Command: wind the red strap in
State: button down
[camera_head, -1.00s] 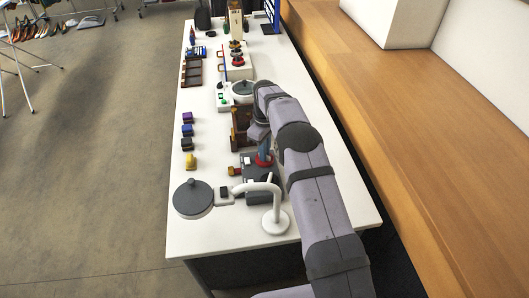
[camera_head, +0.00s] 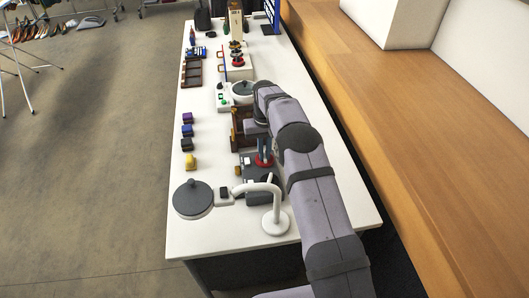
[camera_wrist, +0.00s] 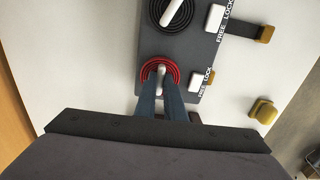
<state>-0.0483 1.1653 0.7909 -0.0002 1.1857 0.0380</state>
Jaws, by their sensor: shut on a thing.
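A dark grey winder plate (camera_wrist: 150,38) carries two round reels. The red strap (camera_wrist: 152,66) lies coiled in the lower reel in the wrist view; its red also shows in the head view (camera_head: 264,161). A white crank knob (camera_wrist: 161,70) stands on the red reel. My gripper (camera_wrist: 161,92) is shut on this knob, its blue fingers over the red coil and hiding part of it. A white switch (camera_wrist: 196,82) marked FREE and LOCK sits beside the red reel; I cannot tell its setting. A small brown tab (camera_wrist: 210,79) shows just beyond the switch.
The other reel (camera_wrist: 174,12) holds a dark coil with a white crank; its strap ends in a tan tip (camera_wrist: 265,34). A yellow block (camera_head: 191,161) lies apart on the white table. A white lamp (camera_head: 275,222) stands close to the plate. Brown racks stand behind.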

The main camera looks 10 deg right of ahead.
aim_at(265, 155)
jog(key=shift+m, duration=0.4)
jog(key=c, duration=1.8)
grip_release()
jog(key=shift+c, duration=0.2)
jog(key=shift+r, duration=0.1)
jog(key=shift+r+b, duration=0.75)
jog(key=shift+r, duration=2.85)
jog(key=shift+r, duration=0.1)
